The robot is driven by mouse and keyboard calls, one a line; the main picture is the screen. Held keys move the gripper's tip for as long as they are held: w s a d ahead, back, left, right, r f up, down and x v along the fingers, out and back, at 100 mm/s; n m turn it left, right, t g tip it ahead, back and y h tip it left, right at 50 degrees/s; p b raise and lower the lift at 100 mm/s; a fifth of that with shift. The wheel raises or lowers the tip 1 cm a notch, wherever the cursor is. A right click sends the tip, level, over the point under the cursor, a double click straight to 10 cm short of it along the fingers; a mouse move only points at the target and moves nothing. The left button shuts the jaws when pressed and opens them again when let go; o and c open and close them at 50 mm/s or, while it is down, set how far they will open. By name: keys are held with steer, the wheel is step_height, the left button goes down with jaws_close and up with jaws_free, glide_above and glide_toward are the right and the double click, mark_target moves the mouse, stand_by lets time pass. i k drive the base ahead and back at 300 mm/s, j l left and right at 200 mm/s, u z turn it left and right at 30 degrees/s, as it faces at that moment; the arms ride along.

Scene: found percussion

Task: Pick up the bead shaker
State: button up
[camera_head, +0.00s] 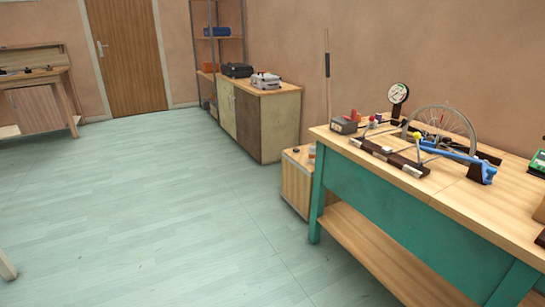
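I cannot make out a bead shaker for certain in this view. Several small items are on the green-sided workbench (462,213) at the right, too small to tell apart well. My gripper is not in view.
On the workbench are a spoked wheel (441,123), a round dial (398,93), a blue tool-like object (452,153) and a red-grey box (345,124). A wooden crate (297,186) stands beside it. A cabinet (262,120) holds cases farther back. The floor (150,220) at centre and left is clear.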

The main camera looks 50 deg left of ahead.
mark_target(312, 149)
steer(key=u, duration=1.4)
steer(key=i+j+z, duration=0.1)
steer(key=i+j, duration=0.35)
steer(key=i+j+z, duration=0.15)
steer(key=i+j, duration=0.35)
steer(key=i, duration=0.15)
steer(key=i+j+z, duration=0.1)
steer(key=i+j, duration=0.4)
steer(key=i+j+z, duration=0.15)
steer(key=i+j, duration=0.35)
steer(key=i+j+z, duration=0.1)
steer(key=i+j, duration=0.35)
steer(key=j, duration=0.3)
steer(key=i+j, duration=0.15)
steer(key=i+l, duration=0.4)
